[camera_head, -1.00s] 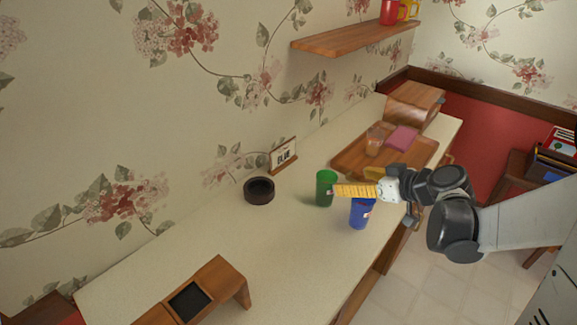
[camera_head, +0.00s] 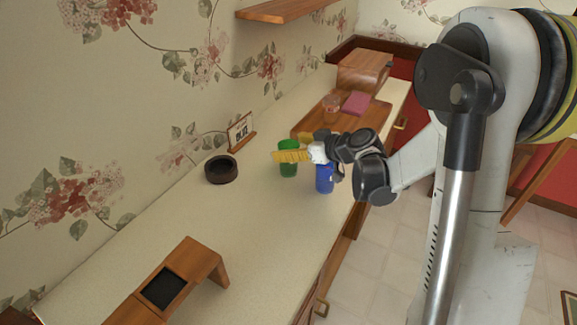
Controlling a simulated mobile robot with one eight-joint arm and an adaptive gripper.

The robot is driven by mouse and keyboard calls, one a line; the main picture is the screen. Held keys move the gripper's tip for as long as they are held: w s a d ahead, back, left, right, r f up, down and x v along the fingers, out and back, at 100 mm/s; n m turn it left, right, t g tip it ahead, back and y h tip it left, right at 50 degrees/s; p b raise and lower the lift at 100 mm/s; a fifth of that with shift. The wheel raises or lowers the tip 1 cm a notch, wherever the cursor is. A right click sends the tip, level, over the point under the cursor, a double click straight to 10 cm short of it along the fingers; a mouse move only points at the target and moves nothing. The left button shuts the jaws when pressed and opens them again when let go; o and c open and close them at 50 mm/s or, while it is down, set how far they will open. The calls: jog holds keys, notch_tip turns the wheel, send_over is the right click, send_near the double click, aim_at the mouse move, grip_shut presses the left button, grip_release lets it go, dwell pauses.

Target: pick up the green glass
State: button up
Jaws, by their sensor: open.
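The green glass (camera_head: 288,171) stands upright on the pale countertop, with its upper part partly covered by a yellow ribbed finger of my gripper (camera_head: 284,152). My gripper reaches in from the right, and its fingers point left. It is open and holds nothing that I can see. The second finger is mostly hidden, and I cannot tell whether a finger touches the green glass. A blue glass (camera_head: 324,184) stands just to the right, below my gripper's wrist, its top partly hidden.
A wooden tray (camera_head: 304,125) holding a clear glass (camera_head: 331,104) and a pink item (camera_head: 357,103) lies behind. A dark round bowl (camera_head: 221,170) and a small framed sign (camera_head: 241,131) stand to the left. A wooden stand (camera_head: 205,260) is at the front left. The counter between is clear.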

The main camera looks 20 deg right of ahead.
jog(key=shift+w+a+f, duration=0.15)
jog(key=shift+w+a, duration=0.05)
jog(key=shift+w, duration=0.05)
jog(key=shift+s, duration=0.1)
jog(key=c, duration=1.5)
